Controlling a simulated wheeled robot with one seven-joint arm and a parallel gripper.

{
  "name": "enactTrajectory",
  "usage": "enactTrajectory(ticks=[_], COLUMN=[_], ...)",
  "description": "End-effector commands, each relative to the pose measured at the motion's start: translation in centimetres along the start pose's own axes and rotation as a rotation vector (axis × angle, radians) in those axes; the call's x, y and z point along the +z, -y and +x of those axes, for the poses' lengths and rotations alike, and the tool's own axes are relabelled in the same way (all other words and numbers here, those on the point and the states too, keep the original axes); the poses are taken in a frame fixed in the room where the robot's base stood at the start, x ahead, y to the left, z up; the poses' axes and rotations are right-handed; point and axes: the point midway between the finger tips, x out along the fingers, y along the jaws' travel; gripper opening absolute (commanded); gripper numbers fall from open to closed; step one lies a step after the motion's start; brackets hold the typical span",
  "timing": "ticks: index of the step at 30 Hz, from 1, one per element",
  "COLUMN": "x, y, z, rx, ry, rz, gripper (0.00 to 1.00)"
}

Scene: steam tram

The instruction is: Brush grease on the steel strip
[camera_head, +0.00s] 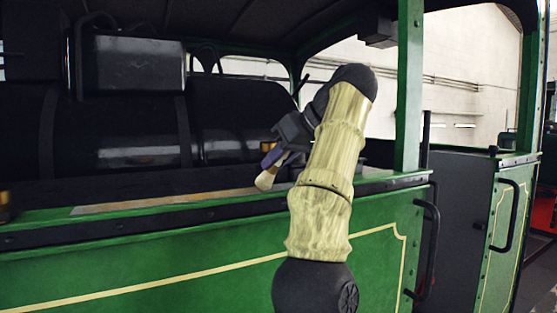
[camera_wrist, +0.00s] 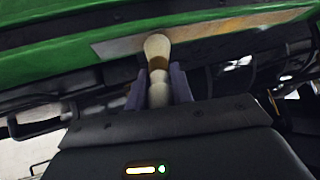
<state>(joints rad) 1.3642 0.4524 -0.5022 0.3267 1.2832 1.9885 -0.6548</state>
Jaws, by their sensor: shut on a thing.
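My gripper (camera_head: 272,158) is shut on a brush, between its two purple-grey fingers. The brush (camera_head: 266,179) has pale bristles that point down toward the ledge in the head view. In the wrist view the brush (camera_wrist: 157,48) sticks out between the fingers (camera_wrist: 158,88), with a brown band below the bristles. The steel strip (camera_head: 150,203) lies flat along the green tram's ledge and looks brownish. In the wrist view the strip (camera_wrist: 215,32) runs behind the bristle tip. I cannot tell whether the bristles touch it.
A brass-coloured object (camera_head: 5,206) stands on the ledge at the left edge. The dark boiler (camera_head: 135,120) is behind the ledge. A green post (camera_head: 409,85) rises to the right of my arm, and a black handrail (camera_head: 432,245) is below it.

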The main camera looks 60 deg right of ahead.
Motion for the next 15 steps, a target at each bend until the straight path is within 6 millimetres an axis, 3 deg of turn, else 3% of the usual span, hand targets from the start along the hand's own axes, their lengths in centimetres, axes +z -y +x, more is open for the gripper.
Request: enactTrajectory(ticks=[5, 15], x=[0.1, -0.2], y=[0.1, 2.3], z=[0.1, 0.9], rx=[0.000, -0.002], ry=[0.003, 0.002], rz=[0.002, 0.001], gripper=[0.00, 0.00])
